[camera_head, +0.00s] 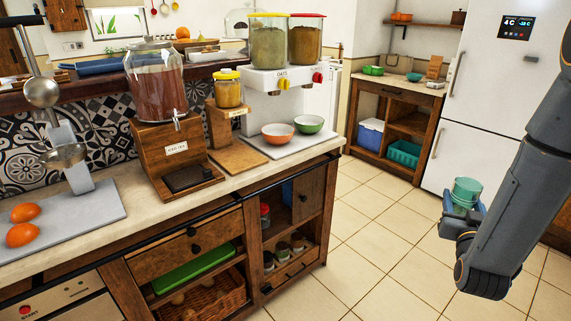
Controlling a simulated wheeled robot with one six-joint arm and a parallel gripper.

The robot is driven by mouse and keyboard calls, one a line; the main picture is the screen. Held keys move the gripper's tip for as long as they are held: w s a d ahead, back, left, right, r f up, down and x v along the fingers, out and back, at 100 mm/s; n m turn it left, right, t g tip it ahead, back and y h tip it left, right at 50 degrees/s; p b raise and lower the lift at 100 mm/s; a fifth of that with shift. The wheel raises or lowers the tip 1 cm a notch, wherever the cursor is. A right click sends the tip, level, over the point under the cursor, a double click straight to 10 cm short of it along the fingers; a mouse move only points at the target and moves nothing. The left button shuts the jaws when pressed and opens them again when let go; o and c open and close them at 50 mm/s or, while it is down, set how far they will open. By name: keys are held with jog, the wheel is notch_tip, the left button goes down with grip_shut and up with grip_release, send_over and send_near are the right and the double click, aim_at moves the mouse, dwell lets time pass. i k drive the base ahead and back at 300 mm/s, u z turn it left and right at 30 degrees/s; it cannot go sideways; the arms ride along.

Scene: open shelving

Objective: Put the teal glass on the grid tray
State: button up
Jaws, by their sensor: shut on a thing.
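The teal glass (467,187) is upright in my gripper (461,205) at the right, held in the air over the tiled floor, well to the right of the counter. The gripper jaws are shut on it, and its lower part is partly hidden by them. A dark, flat tray (189,178) sits on the wooden base of the drink dispenser, below its tap. It looks like the grid tray, but its grid is too small to make out. Nothing stands on it.
The drink dispenser (156,88) has its tap (177,118) above the dark tray. Beside it stand a yellow-lidded jar (228,92) and two bowls, orange (277,133) and green (309,123). Orange halves (24,223) lie on a board at left. Open floor separates counter and fridge (490,90).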

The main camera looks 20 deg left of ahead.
aim_at(186, 176)
jog(key=i, duration=0.55)
jog(key=u, duration=1.55)
